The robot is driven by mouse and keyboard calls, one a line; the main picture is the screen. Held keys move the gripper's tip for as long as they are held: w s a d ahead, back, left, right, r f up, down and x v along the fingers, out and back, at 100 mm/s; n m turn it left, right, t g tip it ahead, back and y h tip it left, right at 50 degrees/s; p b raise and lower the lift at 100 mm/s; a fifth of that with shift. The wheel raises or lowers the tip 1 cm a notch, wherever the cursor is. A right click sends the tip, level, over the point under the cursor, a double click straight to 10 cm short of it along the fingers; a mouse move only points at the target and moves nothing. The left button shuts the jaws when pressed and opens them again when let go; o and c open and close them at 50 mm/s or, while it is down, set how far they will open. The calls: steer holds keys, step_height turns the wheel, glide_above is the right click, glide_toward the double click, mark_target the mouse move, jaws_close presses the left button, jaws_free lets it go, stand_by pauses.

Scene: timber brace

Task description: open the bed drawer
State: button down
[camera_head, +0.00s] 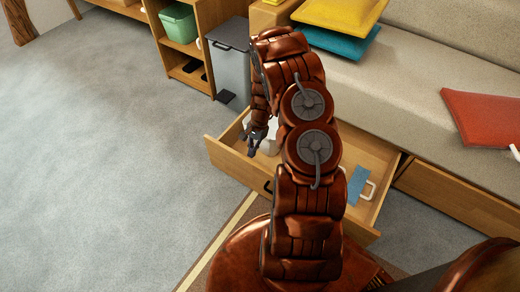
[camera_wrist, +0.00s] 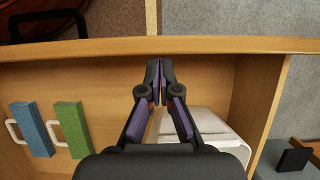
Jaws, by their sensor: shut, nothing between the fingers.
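The bed drawer (camera_head: 225,158) stands pulled out from under the bed (camera_head: 385,88), with its inside showing. In the wrist view its wooden front panel (camera_wrist: 230,46) runs across the top of the picture. A dark handle (camera_head: 267,187) shows on the front's outer face, partly hidden by my arm. My gripper (camera_head: 252,148) is at the left part of the drawer, close to the inner side of the front panel. In the wrist view my gripper (camera_wrist: 157,76) has its fingertips together and holds nothing. I cannot tell whether it touches the panel.
Inside the drawer lie a blue block-like item (camera_wrist: 32,130) and a green one (camera_wrist: 73,128), both with white handles, and a white object (camera_wrist: 210,130). A grey bin (camera_head: 230,62) and shelf (camera_head: 190,75) stand behind. A second drawer front (camera_head: 455,195) is at right. The left floor is clear.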

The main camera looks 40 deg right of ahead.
steer(key=shift+s+d, duration=0.15)
steer(key=shift+d, duration=0.2)
steer(key=w+d+r+p, duration=0.2)
steer(key=d+r, duration=0.5)
steer(key=r, duration=0.2)
steer(key=shift+w+r, duration=0.15)
steer(key=shift+r, duration=0.05)
steer(key=shift+d, duration=0.1)
